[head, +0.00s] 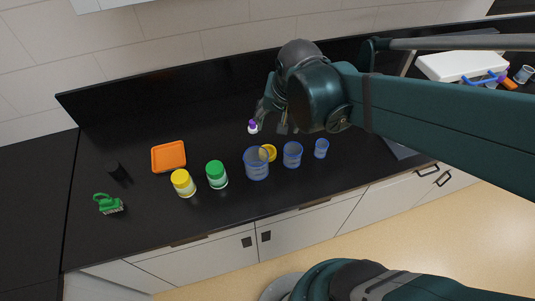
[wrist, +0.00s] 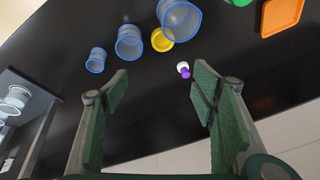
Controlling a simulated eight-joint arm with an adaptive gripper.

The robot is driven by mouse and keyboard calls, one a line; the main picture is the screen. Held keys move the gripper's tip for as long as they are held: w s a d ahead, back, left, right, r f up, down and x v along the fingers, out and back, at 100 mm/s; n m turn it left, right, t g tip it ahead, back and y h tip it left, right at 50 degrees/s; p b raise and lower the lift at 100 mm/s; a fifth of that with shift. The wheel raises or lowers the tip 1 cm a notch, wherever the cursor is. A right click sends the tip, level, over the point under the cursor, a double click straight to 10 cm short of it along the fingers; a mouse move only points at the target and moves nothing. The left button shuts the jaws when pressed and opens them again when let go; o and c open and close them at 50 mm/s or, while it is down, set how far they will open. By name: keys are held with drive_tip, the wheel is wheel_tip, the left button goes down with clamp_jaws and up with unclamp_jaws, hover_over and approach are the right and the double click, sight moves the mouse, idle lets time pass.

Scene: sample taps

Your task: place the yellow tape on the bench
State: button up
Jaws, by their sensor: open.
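The yellow tape (head: 268,152) is a small yellow ring on the black bench (head: 225,128), partly hidden behind the largest blue-rimmed beaker in the head view. In the wrist view the tape (wrist: 161,41) lies flat, beyond my fingertips, close beside that beaker. My gripper (head: 277,120) is above the bench, farther back than the tape. In the wrist view my gripper (wrist: 156,88) has its green-padded fingers wide apart with nothing between them.
Blue-rimmed beakers, large (head: 256,165), medium (head: 292,156) and small (head: 321,149), stand in front of my gripper. A white bottle with purple cap (head: 253,127) is close to it. Green-lidded (head: 216,175) and yellow-lidded (head: 183,184) jars, an orange tray (head: 168,156) and a green brush (head: 108,204) are left.

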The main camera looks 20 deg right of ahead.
sight(267, 149)
drive_tip(key=w+a+f+m+g, duration=0.1)
drive_tip(key=w+f+m, duration=0.3)
drive_tip(key=f, duration=0.4)
drive_tip(key=w+a+f+m+g+b, duration=0.1)
drive_tip(key=w+f+m+g, duration=0.1)
drive_tip(key=f, duration=0.6)
drive_tip(key=shift+w+m+g+h, duration=0.3)
drive_tip(key=shift+w+m+h, duration=0.1)
drive_tip(key=shift+w+m, duration=0.55)
drive_tip(key=shift+w+d+f, duration=0.1)
drive_tip(key=shift+d+f, duration=0.05)
drive_tip(key=shift+f, duration=1.15)
drive_tip(key=shift+w+d+f+b, duration=0.1)
drive_tip(key=shift+d+f+b, duration=0.1)
drive_tip(key=shift+f, duration=1.1)
drive_tip(key=shift+w+d+f+b, duration=0.1)
drive_tip(key=shift+f+b, duration=0.1)
drive_tip(key=shift+f, duration=1.05)
drive_tip(key=c, duration=1)
drive_tip(key=shift+c, duration=0.2)
